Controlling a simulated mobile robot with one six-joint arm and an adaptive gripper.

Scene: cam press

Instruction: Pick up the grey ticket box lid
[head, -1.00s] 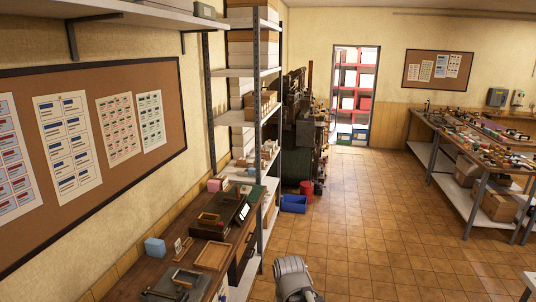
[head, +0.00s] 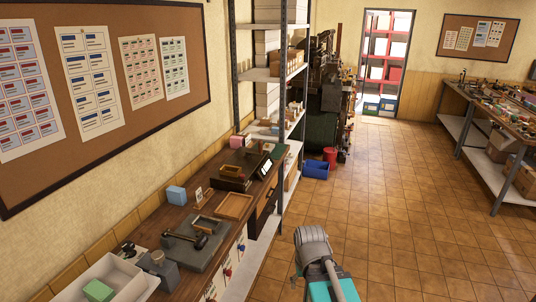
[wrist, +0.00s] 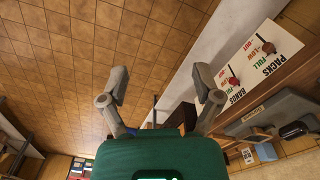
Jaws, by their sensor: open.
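My gripper (wrist: 160,88) is open and empty in the wrist view, its two fingers wide apart above the tiled floor, beside the bench front. I cannot pick out the grey ticket box lid for certain. In the head view, a pale grey open box (head: 133,292) with a green block inside stands at the near end of the bench, cut off by the frame's edge. A small darker grey box-like thing (head: 163,273) stands beside it. My gripper is apart from all of these.
The wooden bench (head: 150,229) runs along the left wall, with a blue block (head: 176,194) and a wooden tray (head: 234,206) on it. A sign board with red pegs (wrist: 252,68) hangs on its front.

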